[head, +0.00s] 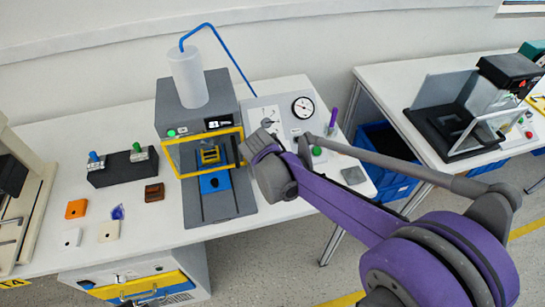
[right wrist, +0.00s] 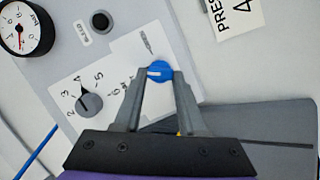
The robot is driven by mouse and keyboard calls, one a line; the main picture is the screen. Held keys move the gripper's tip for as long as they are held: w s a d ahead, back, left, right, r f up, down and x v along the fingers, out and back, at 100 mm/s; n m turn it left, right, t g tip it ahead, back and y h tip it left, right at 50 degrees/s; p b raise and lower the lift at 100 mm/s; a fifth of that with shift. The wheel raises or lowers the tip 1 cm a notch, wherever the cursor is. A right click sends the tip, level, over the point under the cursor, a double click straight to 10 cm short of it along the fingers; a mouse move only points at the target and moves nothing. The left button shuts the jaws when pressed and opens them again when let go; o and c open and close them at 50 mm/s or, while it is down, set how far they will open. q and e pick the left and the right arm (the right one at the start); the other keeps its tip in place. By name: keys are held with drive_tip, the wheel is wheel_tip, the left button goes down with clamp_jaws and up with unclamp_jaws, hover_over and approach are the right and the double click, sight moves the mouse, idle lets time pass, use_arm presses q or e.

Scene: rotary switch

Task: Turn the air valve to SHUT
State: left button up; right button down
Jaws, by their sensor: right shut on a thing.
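The air valve is a small round blue knob (right wrist: 161,67) on a light label plate, seen in the right wrist view. Its white mark points left in that picture. The small lettering around it is too blurred to read surely. My right gripper (right wrist: 158,74) is shut on the blue knob, one finger on each side. In the head view my purple right arm (head: 340,200) reaches to the grey panel (head: 320,131), and its wrist hides the knob. My left gripper is not in view.
A grey dial (right wrist: 88,104) with numbers, a black BLEED button (right wrist: 100,21) and a pressure gauge (right wrist: 22,27) sit near the knob. A press (head: 181,124) with a yellow-framed guard stands left of my wrist. A purple-topped lever (head: 333,117) stands at right.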

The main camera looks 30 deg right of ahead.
drive_tip(key=n, duration=0.2)
drive_tip(key=n+t+h+b, duration=0.1)
drive_tip(key=n, duration=0.2)
drive_tip(key=shift+s+a+f+n, duration=0.1)
drive_tip(key=shift+s+f+n, duration=0.1)
drive_tip(key=shift+n, duration=0.1)
idle(0.5)
drive_tip(key=shift+c, duration=2.4)
unclamp_jaws()
drive_tip(key=shift+r, duration=0.1)
drive_tip(key=p+v, duration=0.1)
drive_tip(key=v, duration=0.9)
drive_tip(key=shift+s+a, duration=0.2)
drive_tip(key=shift+s, duration=0.2)
drive_tip(key=shift+r, duration=0.1)
